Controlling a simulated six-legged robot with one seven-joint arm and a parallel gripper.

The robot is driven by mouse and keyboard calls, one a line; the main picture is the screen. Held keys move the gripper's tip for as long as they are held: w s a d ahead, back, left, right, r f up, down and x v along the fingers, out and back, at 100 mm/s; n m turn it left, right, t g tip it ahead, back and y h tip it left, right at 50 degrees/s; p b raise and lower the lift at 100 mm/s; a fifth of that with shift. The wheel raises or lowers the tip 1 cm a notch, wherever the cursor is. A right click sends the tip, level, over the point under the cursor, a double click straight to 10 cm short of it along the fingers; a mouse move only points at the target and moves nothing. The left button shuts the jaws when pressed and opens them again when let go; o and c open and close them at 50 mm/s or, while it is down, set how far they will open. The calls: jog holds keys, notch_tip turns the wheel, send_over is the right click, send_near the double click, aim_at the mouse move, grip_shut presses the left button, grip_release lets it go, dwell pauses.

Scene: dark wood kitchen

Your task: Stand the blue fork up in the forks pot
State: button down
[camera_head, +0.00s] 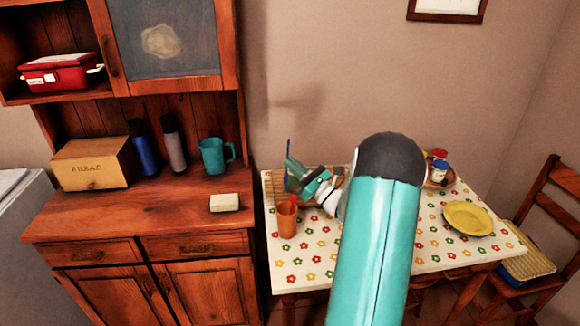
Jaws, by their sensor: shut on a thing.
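My gripper (292,172) is at the back left of the table, left of my arm. It is shut on the blue fork (288,150), a thin blue upright shape whose upper end shows above the fingers. Its lower part is partly hidden by the gripper. An orange pot (287,222) stands on the tablecloth in front of and below the gripper, with something red at its rim. I cannot read a label, so I cannot tell if it is the forks pot. A brown slatted holder (273,187) stands behind it, partly hidden by the gripper.
The flowered table (315,262) is clear at the front left. A yellow plate (467,218) lies at right, with red-and-blue jars (439,170) behind. A dresser (150,215) with a teal jug (214,156) adjoins the table on the left. My arm hides the table's middle.

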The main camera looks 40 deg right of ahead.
notch_tip(320, 180, down, 14)
jog(key=shift+r, duration=0.15)
dwell(1.3)
jog(key=shift+a, duration=0.1)
jog(key=c, duration=1.5)
grip_release()
jog(key=v, duration=1.3)
jog(key=shift+s, duration=0.3)
